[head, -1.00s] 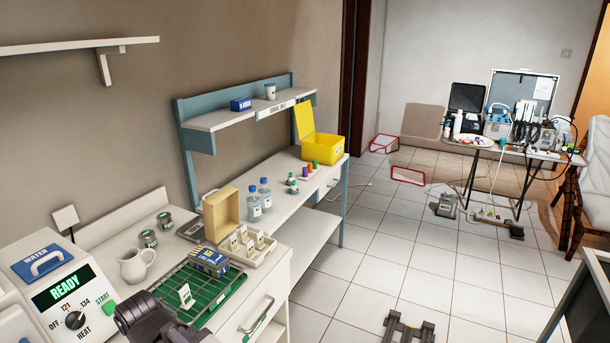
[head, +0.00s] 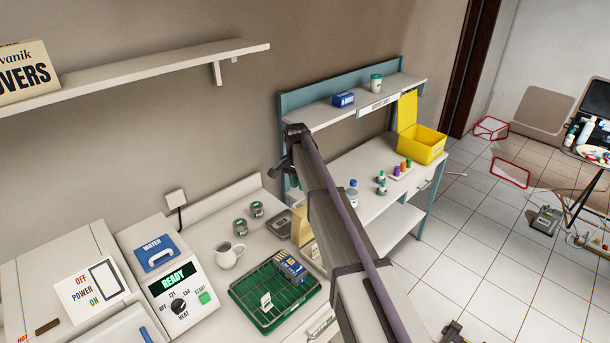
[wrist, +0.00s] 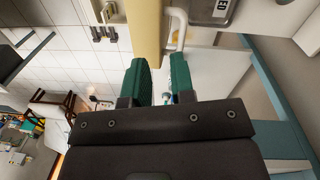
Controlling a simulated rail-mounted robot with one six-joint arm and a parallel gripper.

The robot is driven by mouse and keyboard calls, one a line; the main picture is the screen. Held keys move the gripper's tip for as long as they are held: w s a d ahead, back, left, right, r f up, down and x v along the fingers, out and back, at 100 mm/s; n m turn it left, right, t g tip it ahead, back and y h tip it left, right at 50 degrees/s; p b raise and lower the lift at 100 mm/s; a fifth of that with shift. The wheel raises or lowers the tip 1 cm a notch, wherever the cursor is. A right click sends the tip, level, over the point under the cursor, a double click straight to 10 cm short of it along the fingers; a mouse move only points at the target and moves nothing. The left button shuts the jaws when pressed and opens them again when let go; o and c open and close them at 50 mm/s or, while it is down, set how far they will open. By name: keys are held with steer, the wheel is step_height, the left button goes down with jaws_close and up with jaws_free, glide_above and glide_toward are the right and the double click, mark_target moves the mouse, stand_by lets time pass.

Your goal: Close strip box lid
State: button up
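The beige strip box lid (head: 301,226) stands raised beyond the green tray in the head view, mostly hidden behind my arm. The box body is largely hidden there too. In the wrist view a pale yellow upright panel, seemingly the lid (wrist: 147,28), runs down from the top edge to my fingertips. My gripper (wrist: 160,70) has two green fingers with a gap between them. The panel's near end overlaps the left finger and the gap; I cannot tell whether it touches. The fingers do not show clearly in the head view.
A green rack (head: 268,312) with a blue box (head: 290,266), a white jug (head: 229,255) and two tins stand on the counter. The sterilizer (head: 170,285) is at left. A yellow open bin (head: 421,146) and bottles occupy the far bench. A wall shelf (head: 150,75) hangs above.

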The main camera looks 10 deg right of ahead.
steer(key=r+m, duration=0.2)
glide_above(300, 201)
steer(key=w, duration=0.1)
steer(key=f+b, duration=0.3)
steer(key=f, duration=0.1)
steer(key=f+b, duration=0.3)
steer(key=b, duration=0.1)
steer(key=f+b, duration=0.4)
steer(key=shift+s+a+f, duration=0.1)
steer(key=shift+s+f, duration=0.2)
steer(key=shift+r, duration=0.1)
jaws_close()
